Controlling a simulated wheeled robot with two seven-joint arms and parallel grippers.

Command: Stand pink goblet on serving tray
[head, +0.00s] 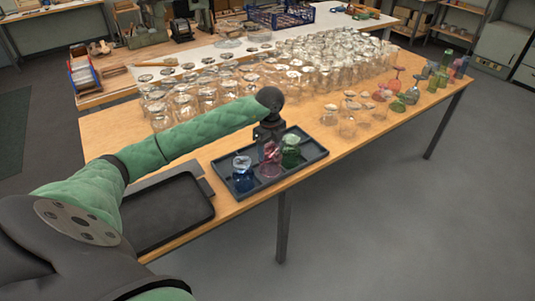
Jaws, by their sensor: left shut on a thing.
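The pink goblet (270,163) is on or just above the dark serving tray (316,157), between a blue glass (243,174) and a green glass (291,151). It looks upright. My left gripper (268,142) comes down over it from above and is shut on its upper part. The gripper hides the goblet's top, and I cannot tell whether its bottom touches the tray. My right gripper is not in view.
A black flat tray (170,212) lies left of the serving tray, near the table's front edge. Many clear glasses (300,72) crowd the table behind. Coloured glasses (398,103) stand at the right. Some bare wood (335,135) lies right of the serving tray.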

